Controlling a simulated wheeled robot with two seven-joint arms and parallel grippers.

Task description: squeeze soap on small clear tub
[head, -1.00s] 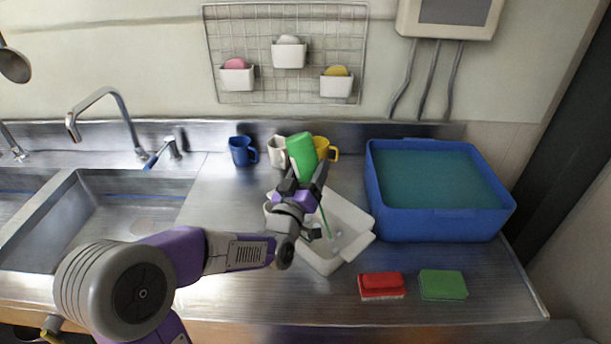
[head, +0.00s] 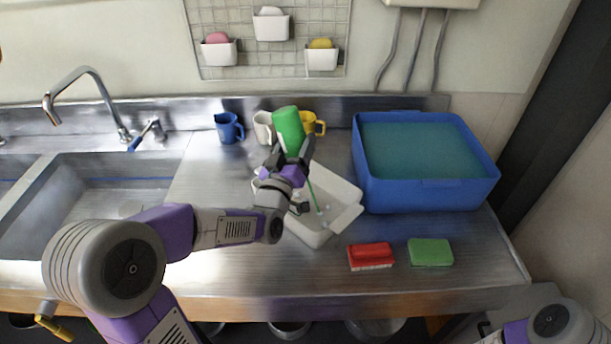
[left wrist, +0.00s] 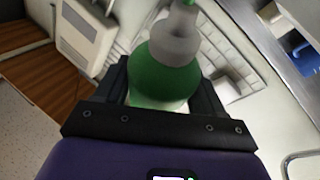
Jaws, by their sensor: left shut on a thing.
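The green soap bottle (head: 287,124) is gripped upside down above the tub. My left gripper (head: 290,155) is shut on it. In the left wrist view the bottle (left wrist: 160,78) shows its green body and grey top between the fingers. A thin green line of soap (head: 314,194) runs down from below the gripper into the small whitish tub (head: 345,190). A few small pale spots show on the tub's floor. My gripper and forearm hide the tub's left part. Part of my right arm shows at the bottom right, with its gripper out of the picture.
A blue basin (head: 430,190) of teal liquid stands right of the tub. A red sponge or brush (head: 370,256) and a green sponge (head: 430,252) lie in front. Blue (head: 229,127), white (head: 263,127) and yellow (head: 313,123) mugs stand behind. The sink (head: 85,200) is left.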

